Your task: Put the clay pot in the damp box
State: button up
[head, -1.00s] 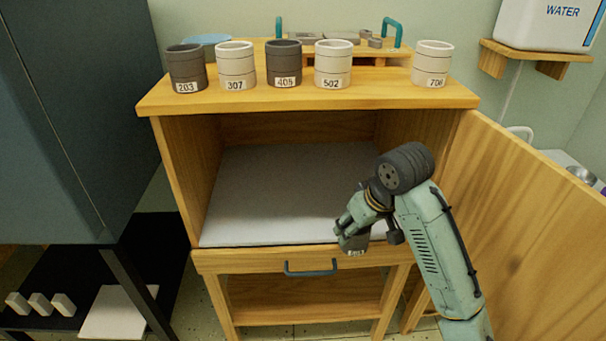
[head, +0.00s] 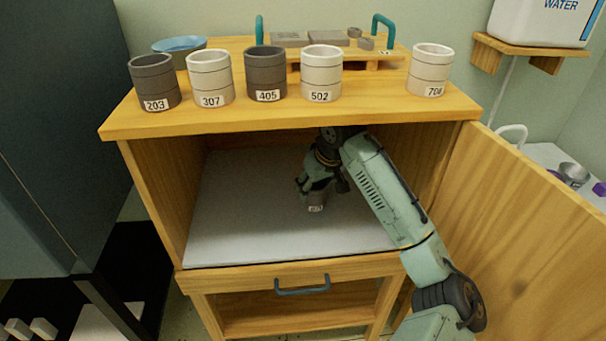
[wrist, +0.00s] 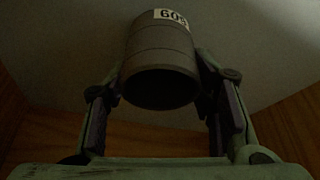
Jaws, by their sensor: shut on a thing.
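The clay pot (head: 316,198) is a small dark grey cylinder with a white number label, partly covered by my fingers in the head view. In the wrist view the pot (wrist: 160,55) shows a label starting with 60, its dark open end toward the camera. My gripper (head: 318,188) is shut on it, with one finger on each side. Gripper and pot are inside the open wooden cabinet, which looks like the damp box (head: 158,185), over its pale floor slab (head: 235,235). I cannot tell whether the pot touches the slab.
The open cabinet door (head: 530,230) stands at the right, beside my arm. Several numbered pots, such as 405 (head: 266,75), line the cabinet top. A blue bowl (head: 180,46) and a tray with teal handles (head: 385,30) sit behind them. The slab's left part is bare.

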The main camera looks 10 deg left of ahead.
jog(key=shift+w+a, duration=0.85)
jog(key=shift+w, duration=0.2)
jog(key=w+a, duration=0.1)
jog(key=w+a+p, duration=0.1)
jog(key=shift+w+f, duration=0.3)
jog(key=shift+f, duration=0.5)
jog(key=o, duration=1.4)
jog(key=shift+f, duration=0.15)
jog(key=shift+c, duration=0.2)
jog(key=v, duration=0.2)
jog(key=shift+s+r+b, duration=0.1)
jog(key=shift+r+b, duration=0.25)
jog(key=shift+r, duration=0.05)
jog(key=s+d, duration=0.2)
jog(key=s, duration=0.1)
jog(key=s+d+b, duration=0.1)
jog(key=s+d, duration=0.2)
jog(key=s+d+b, duration=0.1)
jog(key=s+d, duration=0.2)
jog(key=shift+s+r, duration=0.2)
jog(key=shift+r, duration=0.05)
